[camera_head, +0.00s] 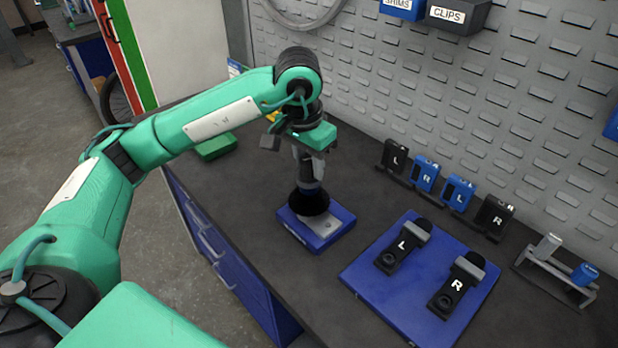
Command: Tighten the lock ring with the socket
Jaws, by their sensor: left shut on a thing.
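My left gripper (309,170) points down over the blue fixture block (338,228) on the bench. It is shut on an upright tool with a narrow blue band, which I take to be the socket (309,187). The tool's lower end meets a black round, cone-like part (309,204) on the block. I cannot tell whether it is seated or only just above. The lock ring cannot be made out; the tool and the black part cover that spot. My right gripper is not in view.
A blue tray (408,312) holds two black parts marked L (402,246) and R (457,285). Black and blue L and R blocks (458,192) line the back. A small rack (552,275) holds a grey and a blue cylinder. A green box (216,147) lies behind my arm.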

